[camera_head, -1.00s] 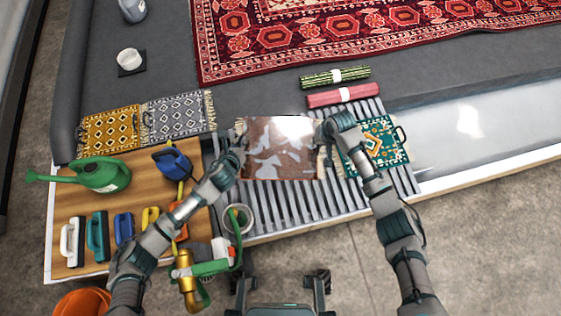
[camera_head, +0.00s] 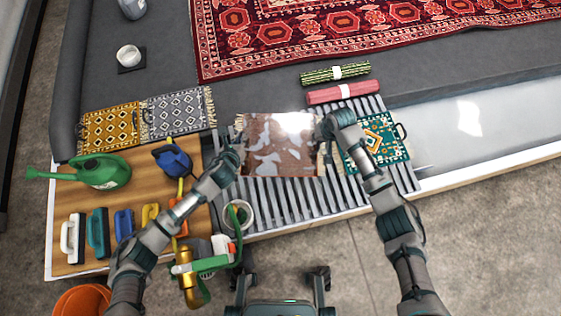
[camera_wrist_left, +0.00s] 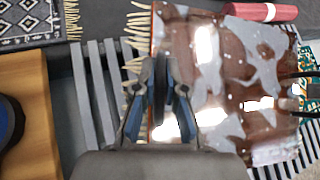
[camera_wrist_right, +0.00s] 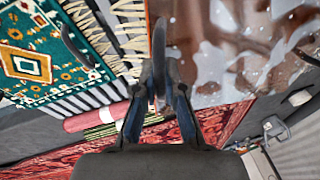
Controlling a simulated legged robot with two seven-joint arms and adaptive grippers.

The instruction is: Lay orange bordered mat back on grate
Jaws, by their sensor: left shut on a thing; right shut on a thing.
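A mat (camera_head: 280,146) with a glossy brown and pale-grey blotched face is held flat over the slatted grate (camera_head: 284,203). A thin orange edge and pale fringe show on its left side in the left wrist view (camera_wrist_left: 215,80). My left gripper (camera_head: 238,153) is shut at the mat's left edge, on a dark strip-like part (camera_wrist_left: 160,75). My right gripper (camera_head: 325,128) is shut at its right edge, where a similar dark part shows in the right wrist view (camera_wrist_right: 158,50). The mat hides the grate beneath it; I cannot tell whether it touches the slats.
A teal patterned mat (camera_head: 378,150) lies on the grate's right end. Rolled green (camera_head: 318,76) and pink (camera_head: 320,96) rugs lie behind. Left is a wooden board (camera_head: 75,205) with brushes and a green watering can (camera_head: 100,171). A white-rimmed cup (camera_head: 238,214) stands at the grate's front left.

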